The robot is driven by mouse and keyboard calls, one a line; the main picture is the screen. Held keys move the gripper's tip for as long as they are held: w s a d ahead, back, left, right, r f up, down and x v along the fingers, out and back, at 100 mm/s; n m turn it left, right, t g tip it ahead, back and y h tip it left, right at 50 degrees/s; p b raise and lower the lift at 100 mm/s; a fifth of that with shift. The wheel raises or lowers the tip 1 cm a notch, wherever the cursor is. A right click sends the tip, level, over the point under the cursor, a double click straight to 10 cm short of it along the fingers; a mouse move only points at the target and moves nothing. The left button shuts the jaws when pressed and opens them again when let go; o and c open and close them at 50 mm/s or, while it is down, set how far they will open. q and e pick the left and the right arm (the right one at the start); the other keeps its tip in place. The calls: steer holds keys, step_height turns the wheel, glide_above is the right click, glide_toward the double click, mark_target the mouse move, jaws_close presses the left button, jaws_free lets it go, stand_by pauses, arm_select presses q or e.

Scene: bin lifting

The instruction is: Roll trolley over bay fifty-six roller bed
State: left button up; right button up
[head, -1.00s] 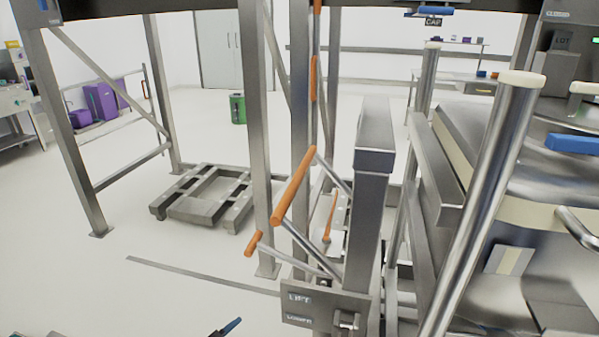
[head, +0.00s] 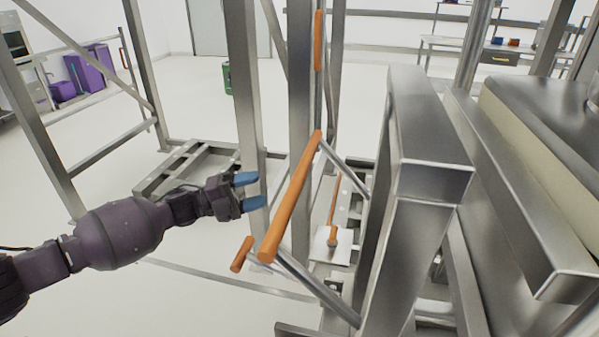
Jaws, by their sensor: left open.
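A large orange-gripped handle bar (head: 290,200) slants upward on metal arms beside a thick steel post (head: 415,180). I take this for the trolley, but no label confirms it. A shorter orange grip (head: 242,254) sits lower left of it. My left gripper (head: 252,190), with blue fingertips, is open and empty just left of the large handle, pointing toward it, with no clear contact. A low grey frame (head: 165,182) lies on the floor behind my left arm; whether it is the roller bed I cannot tell. No bay number is readable. My right gripper is out of view.
Steel uprights (head: 247,90) stand just behind my gripper. A steel structure with a wide ledge (head: 520,215) fills the right side. Purple bins (head: 85,68) and a green container (head: 227,78) stand farther back. The floor at the left is mostly clear.

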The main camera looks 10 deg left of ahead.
mark_target(300, 179)
arm_select(q)
steer(key=x, duration=1)
steer(key=shift+d+r, duration=0.15)
steer(key=shift+d, duration=0.2)
jaws_close()
